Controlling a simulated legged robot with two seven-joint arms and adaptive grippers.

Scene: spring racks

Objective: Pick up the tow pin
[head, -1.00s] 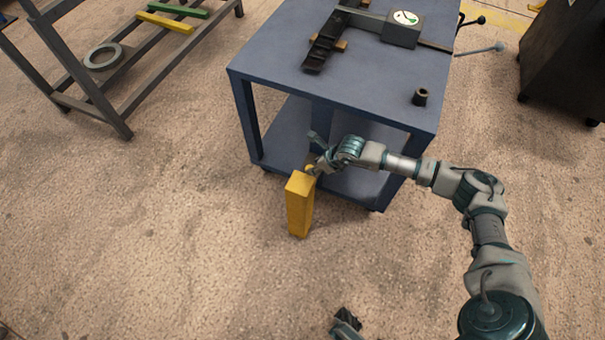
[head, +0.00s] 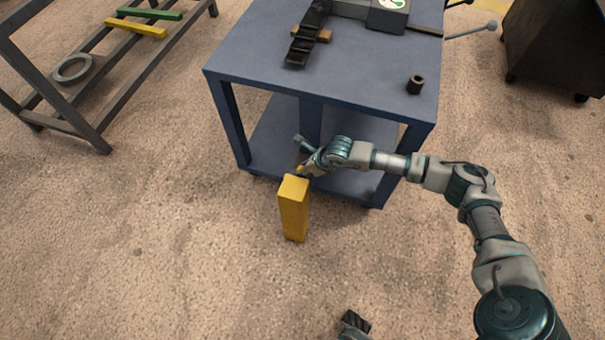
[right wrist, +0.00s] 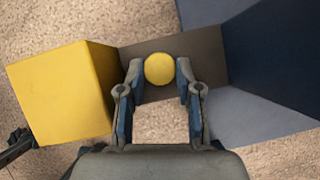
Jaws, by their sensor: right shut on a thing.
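The tow pin (right wrist: 160,68) shows in the right wrist view as a round yellow head between the two fingers. My right gripper (right wrist: 159,85) is shut on it, with a finger on each side. The pin's shaft is hidden below the head. In the head view my right gripper (head: 303,158) is low in front of the blue cart, just behind the top of the upright yellow block, and a small yellow bit (head: 300,169) of the pin shows there. A dark piece (head: 355,323) at the bottom edge may be my left gripper; its jaws cannot be made out.
The yellow block (head: 294,212) stands close beside my right gripper and also shows in the wrist view (right wrist: 60,95). The blue cart (head: 330,75) carries a dark spring stack (head: 307,35) and a small dark bushing (head: 415,85). A metal rack (head: 125,75) stands at left.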

